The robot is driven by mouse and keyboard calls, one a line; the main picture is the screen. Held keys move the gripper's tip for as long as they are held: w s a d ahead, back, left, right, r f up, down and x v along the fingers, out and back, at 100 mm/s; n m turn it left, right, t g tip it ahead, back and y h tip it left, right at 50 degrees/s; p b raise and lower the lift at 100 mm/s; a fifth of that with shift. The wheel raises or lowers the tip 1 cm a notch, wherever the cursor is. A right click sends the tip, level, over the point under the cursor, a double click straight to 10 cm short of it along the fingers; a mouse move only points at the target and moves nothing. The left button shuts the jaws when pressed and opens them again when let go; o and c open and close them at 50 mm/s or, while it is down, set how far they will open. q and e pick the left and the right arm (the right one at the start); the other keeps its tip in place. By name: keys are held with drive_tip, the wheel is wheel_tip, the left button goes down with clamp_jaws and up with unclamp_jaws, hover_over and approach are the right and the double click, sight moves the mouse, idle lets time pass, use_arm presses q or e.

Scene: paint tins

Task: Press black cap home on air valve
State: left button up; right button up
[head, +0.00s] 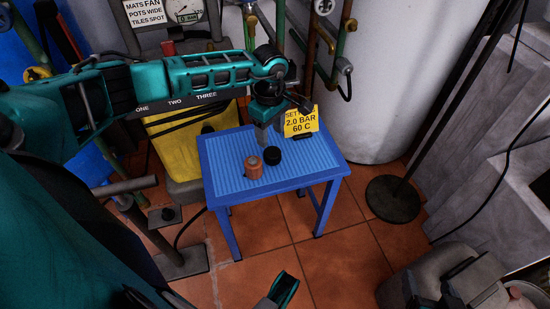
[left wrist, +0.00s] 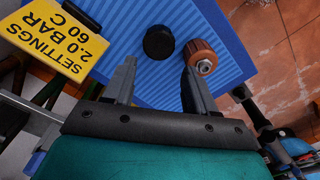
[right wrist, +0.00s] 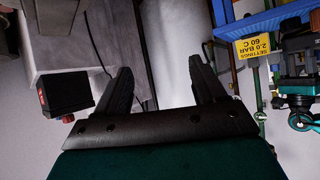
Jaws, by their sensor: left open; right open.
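The black cap (head: 272,155) sits on the blue ribbed table top, beside the orange-brown air valve (head: 253,168). In the left wrist view the cap (left wrist: 158,42) and the valve (left wrist: 201,57) stand apart, and a small metal stem shows on the valve. My left gripper (head: 268,138) is open and empty, pointing down over the table behind them. In the left wrist view its fingers (left wrist: 158,72) are spread, with the valve near one fingertip. My right gripper (right wrist: 162,68) is open and empty, away from the table.
A yellow settings sign (head: 300,121) stands at the back of the blue table (head: 310,172). A yellow container (head: 185,140) is to the left, pipes and a white tank (head: 375,80) behind. A round stand base (head: 393,199) is to the right. Tiled floor in front is open.

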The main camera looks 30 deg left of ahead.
sight(272, 152)
use_arm(q)
wheel_tip(272, 152, down, 3)
drive_tip(key=shift+r, duration=0.1)
drive_tip(key=shift+f+b, duration=0.4)
drive_tip(key=shift+f, duration=0.1)
drive_tip(key=f+b, duration=0.1)
drive_tip(key=f, duration=0.1)
drive_tip(key=f+b, duration=0.1)
drive_tip(key=f, duration=0.1)
drive_tip(key=shift+w+d+f, duration=0.1)
drive_tip(key=shift+d+f, duration=0.1)
drive_tip(key=shift+f, duration=0.25)
drive_tip(key=shift+r, duration=0.1)
drive_tip(key=c, duration=0.7)
use_arm(e)
drive_tip(key=shift+w+a+f+y, duration=0.3)
drive_tip(key=shift+a+f, duration=0.15)
drive_tip(key=shift+f, duration=0.1)
